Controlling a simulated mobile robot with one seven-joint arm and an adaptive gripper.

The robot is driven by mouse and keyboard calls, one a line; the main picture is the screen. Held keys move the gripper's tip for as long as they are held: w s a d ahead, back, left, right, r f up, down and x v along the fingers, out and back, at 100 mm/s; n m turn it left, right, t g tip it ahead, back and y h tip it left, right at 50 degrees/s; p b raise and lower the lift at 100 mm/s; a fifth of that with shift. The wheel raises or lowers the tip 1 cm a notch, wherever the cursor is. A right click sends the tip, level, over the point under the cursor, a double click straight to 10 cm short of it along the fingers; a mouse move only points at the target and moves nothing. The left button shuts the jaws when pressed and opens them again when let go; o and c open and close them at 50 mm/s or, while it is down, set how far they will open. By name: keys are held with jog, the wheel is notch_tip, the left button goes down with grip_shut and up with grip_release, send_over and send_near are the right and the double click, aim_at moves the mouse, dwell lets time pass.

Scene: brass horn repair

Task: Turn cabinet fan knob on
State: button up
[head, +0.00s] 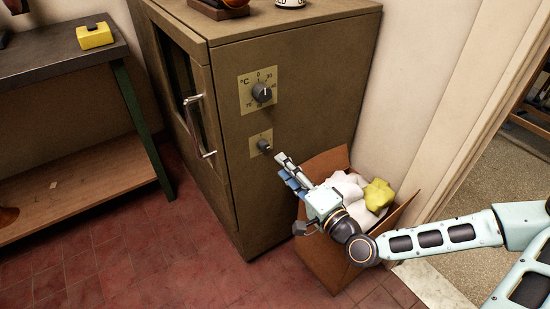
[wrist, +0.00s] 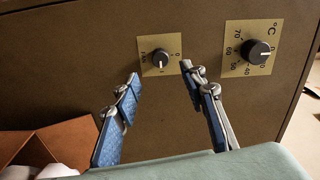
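The fan knob (wrist: 160,58) is a small dark round knob on a tan plate marked FAN and 0, on the front of the brown cabinet (head: 228,160). A pale mark shows at the knob's lower side in the wrist view; its exact setting is hard to read. The fan knob also shows in the head view (head: 264,146), below the temperature knob (head: 262,92). My gripper (head: 281,165) is open and empty, just right of and below the fan knob there. In the wrist view the fingertips (wrist: 160,73) stand apart on either side below the knob, not visibly touching it.
A cardboard box (head: 315,250) with white and yellow cloths stands on the floor under my gripper. The cabinet's metal door handle (head: 198,128) sticks out at left. A workbench (head: 60,62) with a yellow object (head: 95,36) is farther left. Red floor lies clear between them.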

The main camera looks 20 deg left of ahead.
jog(key=shift+v, duration=1.75)
